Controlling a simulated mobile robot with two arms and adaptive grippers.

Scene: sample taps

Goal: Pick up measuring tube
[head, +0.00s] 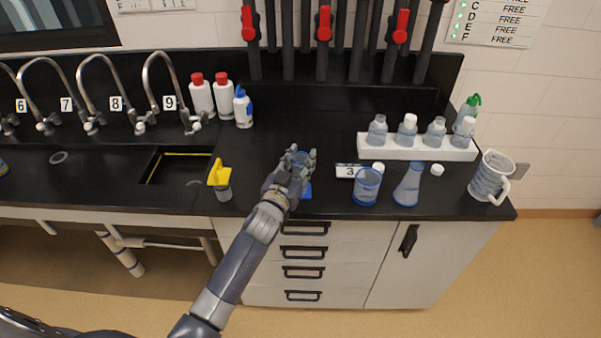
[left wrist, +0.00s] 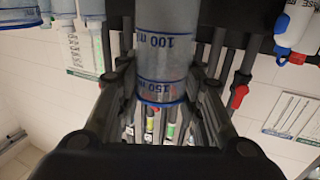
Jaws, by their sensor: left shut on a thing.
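The measuring tube (left wrist: 165,45) is a clear cylinder with blue graduation lines, marked 100 and 150, and a blue rim. In the left wrist view it stands between the fingers of my left gripper (left wrist: 160,90), which is shut on it. In the head view my left gripper (head: 299,158) is over the counter, left of the number 3 label. The tube's blue base (head: 307,190) shows below the fingers, at or near the counter top; I cannot tell whether it touches. The hand hides most of the tube there. My right gripper is not in view.
Behind stands a white rack (head: 416,154) of bottles. A yellow-topped bottle (head: 221,180) stands left, by the sink.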

